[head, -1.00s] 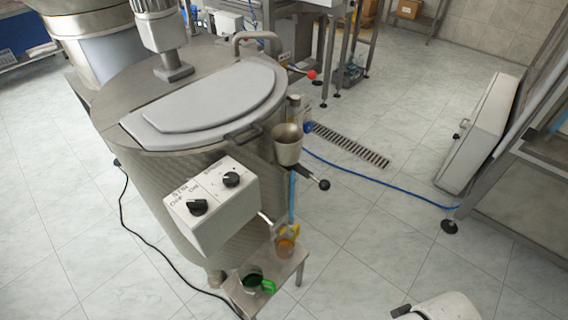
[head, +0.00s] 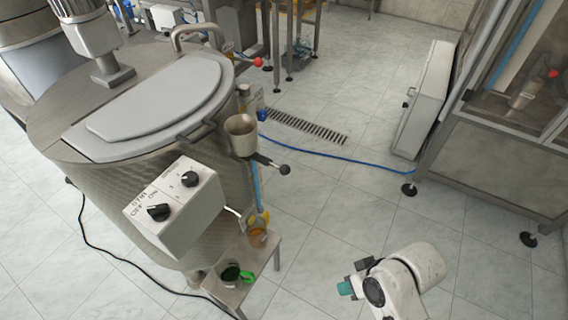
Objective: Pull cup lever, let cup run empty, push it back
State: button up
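The metal cup (head: 241,134) is fixed at the right side of the steel tank (head: 215,200). It looks upright, and its contents cannot be made out. Its lever, with a dark ball knob (head: 284,169), sticks out to the right below the cup. My white arm (head: 418,264) shows at the bottom right, well apart from the lever. A small teal piece (head: 346,288) with dark parts shows at its left end. I cannot make out gripper fingers there, or whether anything is held.
A white control box (head: 172,208) with two black knobs is on the tank front. A blue hose (head: 340,158) crosses the floor. Open tiled floor lies right of the tank.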

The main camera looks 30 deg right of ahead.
aim_at(284, 170)
jog(key=w+r+m+t+y, duration=0.1)
jog(key=w+m+t, duration=0.1)
jog(key=w, duration=0.1)
jog(key=w+r+m+t+y+p, duration=0.1)
jog(key=w+r+t, duration=0.1)
jog(key=w, duration=0.1)
jog(key=w+r+m+t+y+p, duration=0.1)
jog(key=w+r+m, duration=0.1)
jog(key=shift+w+d+r+m+t, duration=0.1)
jog(key=shift+w+d+m+t, duration=0.2)
jog(key=shift+w+d+t, duration=0.1)
grip_shut()
jog(key=w+d+r+m+t+p, duration=0.2)
jog(key=w+d+r+m+t, duration=0.3)
jog(key=d+r+m+t, duration=0.15)
jog(key=shift+g, duration=0.25)
jog(key=x, duration=0.4)
jog(key=p+x, duration=0.1)
jog(key=x, duration=0.4)
jog(key=p+x, duration=0.1)
jog(key=x, duration=0.4)
jog(key=shift+a+r, duration=0.15)
jog(key=shift+a, duration=0.2)
jog(key=w+a, duration=0.2)
jog(key=w, duration=0.1)
jog(key=shift+w, duration=0.2)
jog(key=shift+w+a+r, duration=0.1)
